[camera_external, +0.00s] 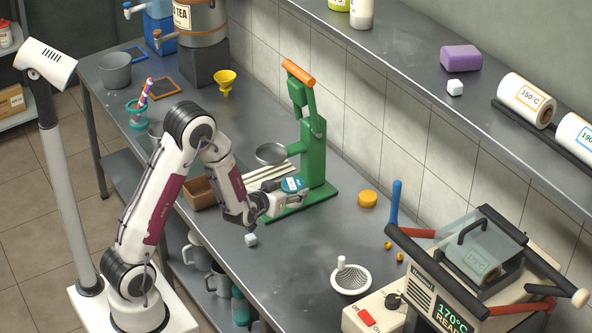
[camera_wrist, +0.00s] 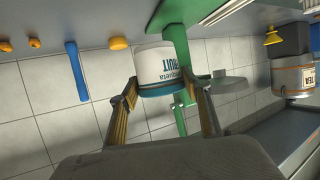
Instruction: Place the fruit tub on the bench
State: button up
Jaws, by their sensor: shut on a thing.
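The fruit tub (camera_wrist: 158,62) is white with a teal lid, and its "FRUIT" lettering appears upside down in the wrist view. My gripper (camera_wrist: 161,84) is shut on it, one finger on each side. The tub is upright, low over the grey bench (camera_external: 295,265). I cannot tell whether its base touches the bench.
The green press (camera_external: 312,165) with its orange handle stands close behind the tub. A heat press (camera_external: 480,265) stands at the right. Bench between strainer and green press is clear.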

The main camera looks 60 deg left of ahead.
aim_at(299, 189)
jog(key=shift+w+d+r+m+t+h, duration=0.25)
jog(key=shift+w+d+m+h, duration=0.15)
jog(key=shift+d+m+h, duration=0.25)
jog(key=shift+w+d+r+m+t+h, duration=0.15)
jog(key=shift+w+d+r+m+h, duration=0.2)
jog(key=shift+d+m+h, duration=0.35)
jog(key=s+d+m+g+h, duration=0.1)
jog(key=s+d+m+h, duration=0.1)
jog(key=d+m+h, duration=0.45)
jog(key=s+d+m+g+h, duration=0.1)
jog(key=s+d+m+h, duration=0.25)
jog(key=d, duration=0.55)
jog(key=s+d+f+m+g+h, duration=0.1)
jog(key=s+d+m+g+h, duration=0.4)
jog(key=s+d, duration=0.4)
jog(key=shift+s+d+f+m+g+h, duration=0.2)
jog(key=shift+s+m+g+h, duration=0.3)
jog(key=shift+s, duration=0.65)
jog(key=shift+a+f, duration=0.1)
jog(key=shift+f, duration=2.85)
jog(key=shift+f, duration=0.1)
jog(key=shift+f, duration=2)
